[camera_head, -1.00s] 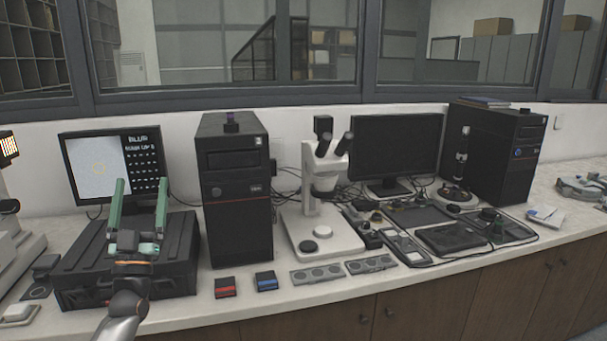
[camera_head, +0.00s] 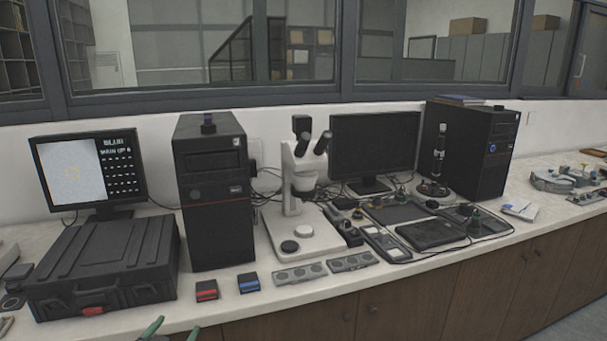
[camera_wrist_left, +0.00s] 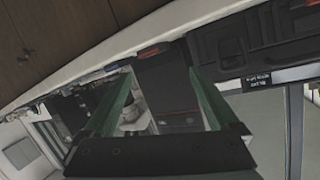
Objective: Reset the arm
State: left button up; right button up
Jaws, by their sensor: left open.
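My left gripper (camera_head: 172,332) shows only as two green fingertips at the bottom edge of the head view, in front of the counter's front edge. In the left wrist view its two green fingers (camera_wrist_left: 160,92) stand wide apart with nothing between them. Beyond them the wrist view shows the counter, a black computer tower (camera_wrist_left: 170,95) and the black case (camera_wrist_left: 270,40), at a turned angle. The rest of the left arm is hidden below the head view. My right gripper is not in view.
The black case (camera_head: 105,262) sits on the counter at left, before a lit monitor (camera_head: 88,170). A tower (camera_head: 215,195), microscope (camera_head: 300,190), dark monitor (camera_head: 374,148) and second tower (camera_head: 470,150) stand along the wall. A red block (camera_head: 206,290) and blue block (camera_head: 248,283) lie near the front edge.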

pick_arm(q)
jog(key=s+d+f+g+h, duration=0.1)
jog(key=s+d+f+g, duration=0.1)
jog(key=s+d+f, duration=0.2)
jog(key=s+d+f+g+h, duration=0.1)
jog(key=s+d+f, duration=0.4)
jog(key=s+f, duration=0.6)
jog(key=s+g, duration=0.1)
jog(key=s, duration=0.6)
jog(key=shift+s+d+f, duration=0.15)
jog(key=shift+n+g, duration=0.5)
jog(key=shift+g, duration=0.2)
jog(key=s+d, duration=0.1)
jog(key=s, duration=0.2)
jog(key=s+d+f, duration=0.1)
jog(key=s, duration=0.2)
jog(key=s+d+f, duration=0.1)
jog(key=s, duration=0.3)
